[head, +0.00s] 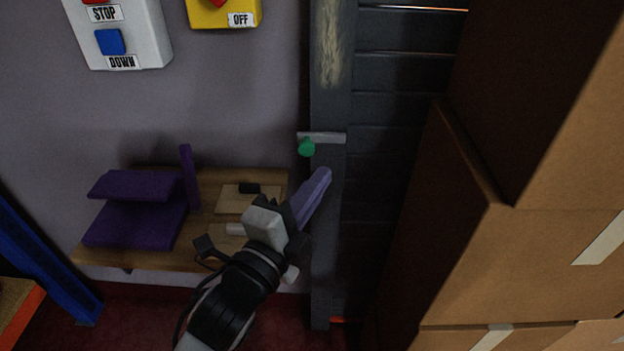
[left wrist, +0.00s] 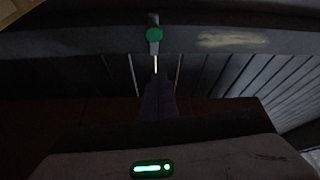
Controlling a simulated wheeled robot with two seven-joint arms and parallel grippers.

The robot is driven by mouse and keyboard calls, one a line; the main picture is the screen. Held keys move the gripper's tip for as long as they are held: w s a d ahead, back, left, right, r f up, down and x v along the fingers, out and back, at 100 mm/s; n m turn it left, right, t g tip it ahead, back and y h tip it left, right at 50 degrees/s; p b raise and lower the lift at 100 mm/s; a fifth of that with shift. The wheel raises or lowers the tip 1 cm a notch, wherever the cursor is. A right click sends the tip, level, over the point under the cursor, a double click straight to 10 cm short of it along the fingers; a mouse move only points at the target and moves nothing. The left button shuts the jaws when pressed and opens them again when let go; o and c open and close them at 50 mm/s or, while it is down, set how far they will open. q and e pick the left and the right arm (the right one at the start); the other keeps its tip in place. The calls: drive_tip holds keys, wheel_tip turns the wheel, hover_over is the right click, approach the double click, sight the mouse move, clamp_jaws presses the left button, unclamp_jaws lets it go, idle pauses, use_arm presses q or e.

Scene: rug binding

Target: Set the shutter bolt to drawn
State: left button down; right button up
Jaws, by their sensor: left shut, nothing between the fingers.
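The shutter bolt is a grey bar with a green knob (head: 306,147), mounted across the dark upright post (head: 328,230) beside the slatted shutter (head: 395,100). The knob also shows in the left wrist view (left wrist: 153,33), at the top centre, beyond the fingertips. My left gripper (head: 325,174) is shut and empty, its purple fingers pointing up and right, a little below and right of the knob in the head view. I see no contact between them. In the left wrist view the fingers (left wrist: 159,95) point toward the knob. My right gripper is not in view.
Stacked cardboard boxes (head: 540,260) fill the right side, close to the shutter. A wooden shelf (head: 180,258) with purple pieces (head: 135,222) is on the wall at left, behind my left arm. A white STOP/DOWN control box (head: 140,40) and a yellow OFF box (head: 222,14) hang above.

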sight(321, 143)
use_arm(q)
drive_tip(key=x, duration=0.8)
drive_tip(key=a, duration=0.4)
drive_tip(key=shift+f+p, duration=0.4)
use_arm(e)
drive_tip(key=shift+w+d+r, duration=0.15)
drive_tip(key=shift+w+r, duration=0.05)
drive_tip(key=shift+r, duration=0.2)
use_arm(q)
drive_tip(key=shift+a, duration=0.1)
